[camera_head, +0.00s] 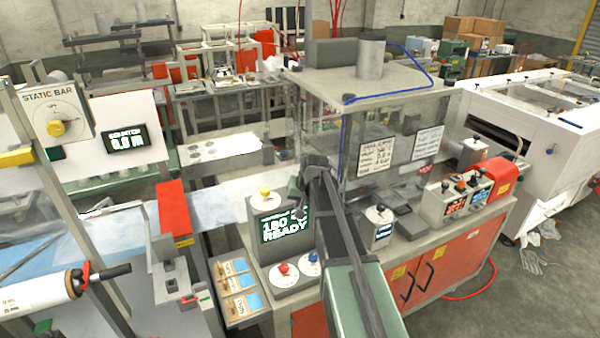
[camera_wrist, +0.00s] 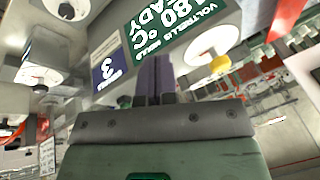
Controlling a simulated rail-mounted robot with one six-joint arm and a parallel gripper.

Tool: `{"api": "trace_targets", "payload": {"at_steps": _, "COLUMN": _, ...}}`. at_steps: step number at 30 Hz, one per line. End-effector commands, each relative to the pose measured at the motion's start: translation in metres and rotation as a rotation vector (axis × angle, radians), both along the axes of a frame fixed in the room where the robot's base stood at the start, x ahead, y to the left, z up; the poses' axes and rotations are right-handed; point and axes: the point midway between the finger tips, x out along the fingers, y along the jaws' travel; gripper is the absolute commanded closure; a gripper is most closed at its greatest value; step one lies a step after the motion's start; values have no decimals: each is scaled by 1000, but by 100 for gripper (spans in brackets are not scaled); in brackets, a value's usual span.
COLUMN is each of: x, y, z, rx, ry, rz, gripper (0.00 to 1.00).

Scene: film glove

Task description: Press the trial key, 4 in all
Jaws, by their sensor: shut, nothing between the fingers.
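No key with a readable "trial" label shows. My gripper (camera_wrist: 155,82) has its two fingers together and empty in the wrist view, in front of a green display (camera_wrist: 165,25) and a small blue display reading 3 (camera_wrist: 108,68). In the head view my arm reaches up between the grey control box with a green "180 READY" display (camera_head: 285,228) and a small grey box (camera_head: 380,226) with a dark knob on top. The fingertips are hidden there, so contact cannot be told. The control box carries a yellow-topped knob (camera_head: 265,192), a red knob (camera_head: 283,268) and a blue knob (camera_head: 309,257).
A clear-walled chamber (camera_head: 425,110) stands behind my arm. A red-ended box with displays (camera_head: 470,196) is at the right of the bench. Small cards (camera_head: 240,285) lie at the front left. A film roll (camera_head: 40,295) and a static bar dial (camera_head: 58,112) are farther left.

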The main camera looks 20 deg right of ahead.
Motion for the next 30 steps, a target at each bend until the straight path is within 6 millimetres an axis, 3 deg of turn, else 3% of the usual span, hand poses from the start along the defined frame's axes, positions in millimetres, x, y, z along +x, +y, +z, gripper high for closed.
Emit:
{"api": "trace_targets", "payload": {"at_steps": 1, "x": 24, "y": -15, "z": 19, "rx": 13, "ry": -37, "rz": -29, "gripper": 100}}
{"api": "trace_targets", "payload": {"at_steps": 6, "x": 87, "y": -56, "z": 48, "rx": 60, "ry": -181, "rz": -129, "gripper": 100}}
{"api": "trace_targets", "payload": {"at_steps": 12, "x": 142, "y": -76, "z": 64, "rx": 109, "ry": -334, "rz": -218, "gripper": 100}}
{"api": "trace_targets", "payload": {"at_steps": 18, "x": 153, "y": -80, "z": 72, "rx": 125, "ry": -410, "rz": -267, "gripper": 100}}
{"api": "trace_targets", "payload": {"at_steps": 30, "x": 152, "y": -80, "z": 64, "rx": 125, "ry": -406, "rz": -267, "gripper": 100}}
